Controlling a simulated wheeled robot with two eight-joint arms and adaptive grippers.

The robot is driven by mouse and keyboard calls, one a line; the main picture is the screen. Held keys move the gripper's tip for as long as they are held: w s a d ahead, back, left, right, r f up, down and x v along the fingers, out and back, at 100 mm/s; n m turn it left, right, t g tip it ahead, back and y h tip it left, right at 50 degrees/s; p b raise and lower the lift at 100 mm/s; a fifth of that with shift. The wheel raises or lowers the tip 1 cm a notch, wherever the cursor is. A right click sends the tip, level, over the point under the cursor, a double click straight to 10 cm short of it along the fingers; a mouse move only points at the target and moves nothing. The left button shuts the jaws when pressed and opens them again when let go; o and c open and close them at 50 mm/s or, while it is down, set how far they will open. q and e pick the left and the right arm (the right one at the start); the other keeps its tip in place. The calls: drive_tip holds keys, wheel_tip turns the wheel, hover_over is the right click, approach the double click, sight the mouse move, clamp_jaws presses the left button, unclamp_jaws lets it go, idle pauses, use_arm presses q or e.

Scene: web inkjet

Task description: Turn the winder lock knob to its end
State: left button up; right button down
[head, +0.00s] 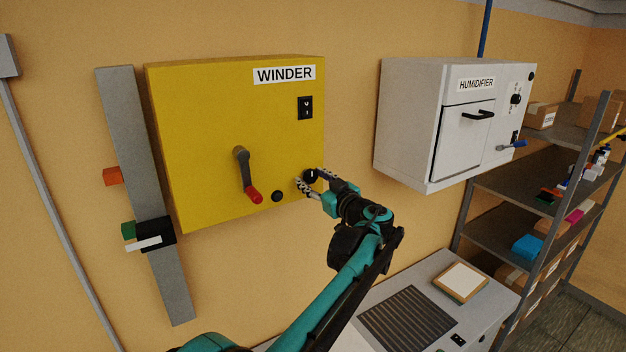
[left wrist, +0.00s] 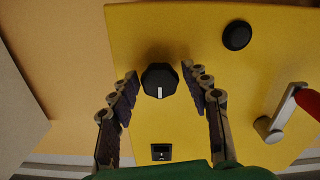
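The winder (head: 210,120) is a yellow box on the wall with a WINDER label. Its lock knob (head: 310,174) is black, at the lower right of the front face. In the left wrist view the knob (left wrist: 159,80) shows a white mark pointing down in the picture. My left gripper (head: 309,178) is at the knob, its fingers open on either side. In the left wrist view the fingers of the gripper (left wrist: 159,76) have visible gaps to the knob; whether the tips reach past its face is unclear. My right gripper is not in view.
A crank with a red handle (head: 254,194) and a black round button (head: 277,196) sit left of the knob. A rocker switch (head: 305,107) is above. The white humidifier (head: 410,125) hangs to the right, above a grey cabinet (head: 420,275) and beside shelves.

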use_arm(q)
drive_tip(key=c, duration=0.7)
drive_tip(key=shift+m, duration=0.3)
drive_tip(key=shift+m+b, duration=0.8)
drive_tip(key=shift+m, duration=0.4)
drive_tip(key=shift+m+b, duration=0.55)
drive_tip(key=shift+m, duration=1.35)
drive_tip(key=o, duration=1.2)
